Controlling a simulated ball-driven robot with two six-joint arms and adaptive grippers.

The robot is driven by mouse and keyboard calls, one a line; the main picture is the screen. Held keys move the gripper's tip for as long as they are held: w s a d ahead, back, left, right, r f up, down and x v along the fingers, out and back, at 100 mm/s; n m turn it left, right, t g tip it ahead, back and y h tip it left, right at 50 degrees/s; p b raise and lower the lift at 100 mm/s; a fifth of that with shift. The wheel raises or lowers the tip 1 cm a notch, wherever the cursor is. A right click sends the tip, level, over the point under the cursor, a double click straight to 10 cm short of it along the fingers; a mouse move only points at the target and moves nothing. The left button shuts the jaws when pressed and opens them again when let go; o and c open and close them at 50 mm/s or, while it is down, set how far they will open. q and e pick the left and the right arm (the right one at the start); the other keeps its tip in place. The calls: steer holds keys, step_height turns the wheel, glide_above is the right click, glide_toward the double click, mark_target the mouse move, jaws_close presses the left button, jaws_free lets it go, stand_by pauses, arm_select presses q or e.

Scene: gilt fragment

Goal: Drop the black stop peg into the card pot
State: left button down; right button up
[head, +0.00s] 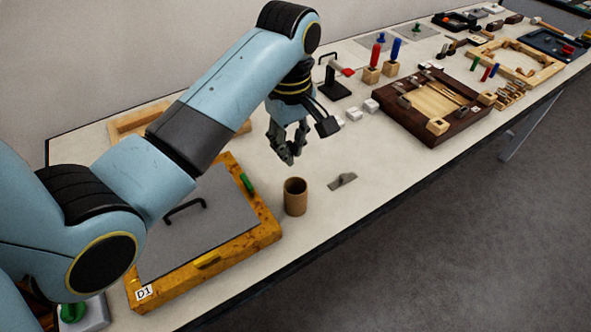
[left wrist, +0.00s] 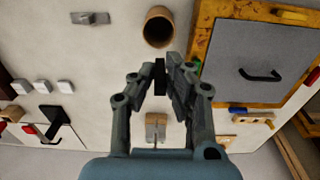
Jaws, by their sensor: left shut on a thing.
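The peg is mostly hidden by the fingers in the head view. My right gripper is not in view.
The orange-framed board (head: 268,231) with a grey panel and black handle lies left of the pot. A small grey metal piece (head: 342,181) lies right of it. A dark wooden tray (head: 432,137) and small white blocks (head: 354,114) are farther right. The table edge runs in front.

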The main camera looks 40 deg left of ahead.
arm_select(q)
steer(key=shift+w+f, duration=0.1)
steer(key=shift+f, duration=1.15)
steer(key=c, duration=1.3)
jaws_free()
steer(key=shift+r, duration=3.75)
steer(key=shift+f, duration=0.1)
